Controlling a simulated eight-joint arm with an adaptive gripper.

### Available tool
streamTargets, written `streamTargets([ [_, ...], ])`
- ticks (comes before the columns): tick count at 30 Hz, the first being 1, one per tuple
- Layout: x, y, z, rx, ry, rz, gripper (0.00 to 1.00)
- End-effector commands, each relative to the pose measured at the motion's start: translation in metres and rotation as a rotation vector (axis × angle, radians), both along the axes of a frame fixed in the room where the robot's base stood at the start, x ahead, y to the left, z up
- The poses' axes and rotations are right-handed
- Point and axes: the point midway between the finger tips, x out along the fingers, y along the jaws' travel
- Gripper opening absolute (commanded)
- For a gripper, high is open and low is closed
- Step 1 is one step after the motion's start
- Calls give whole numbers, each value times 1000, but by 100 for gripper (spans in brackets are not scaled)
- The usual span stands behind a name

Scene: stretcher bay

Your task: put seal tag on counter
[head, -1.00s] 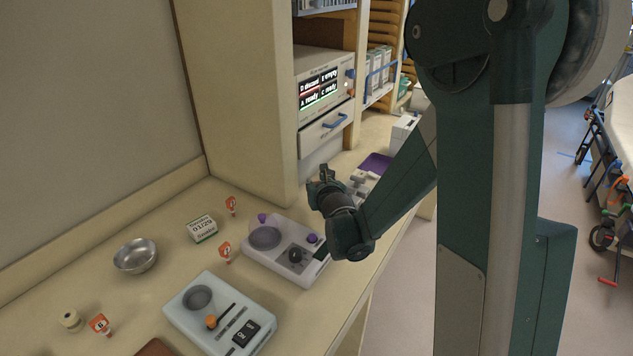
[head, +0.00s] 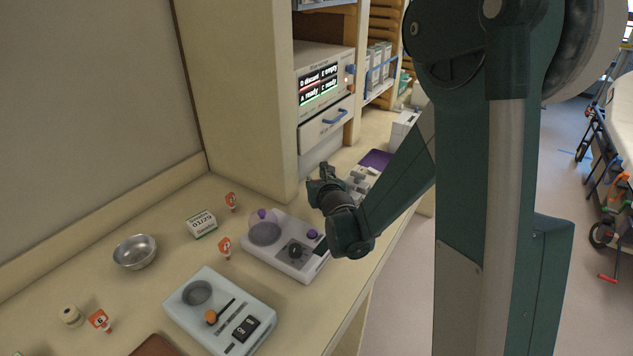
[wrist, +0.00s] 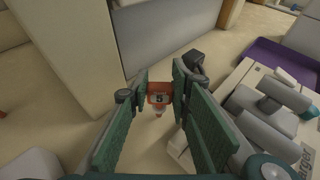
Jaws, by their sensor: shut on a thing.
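My gripper (head: 322,181) is above the far part of the beige counter (head: 352,270), near the corner of the tall cabinet. In the wrist view, the green-padded fingers of my gripper (wrist: 160,95) are shut on an orange seal tag (wrist: 159,88) with a dark mark and a pale lower end. The held tag is hidden in the head view. Other orange-and-white tags stand on the counter: one near the cabinet (head: 231,201), one beside the grey-white device (head: 224,245), and one at the lower left (head: 100,320).
A steel bowl (head: 135,252), a date block (head: 201,224), a device with purple knobs (head: 285,262) and a pale blue device (head: 205,325) crowd the near counter. A cabinet wall (wrist: 62,55) rises close to my gripper. A labelled grey device (wrist: 275,110) and purple tray (wrist: 275,62) are to its right.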

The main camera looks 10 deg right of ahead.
Motion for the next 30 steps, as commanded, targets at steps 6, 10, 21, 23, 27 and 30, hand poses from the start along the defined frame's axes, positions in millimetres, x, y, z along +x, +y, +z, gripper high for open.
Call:
streamTargets([
  [6,0,0,-4,0,0,0,14],
  [10,0,0,-6,0,0,0,14],
  [21,0,0,-8,0,0,0,38],
  [23,0,0,-8,0,0,0,38],
  [27,0,0,-8,0,0,0,38],
  [30,-1,0,-7,0,0,0,38],
])
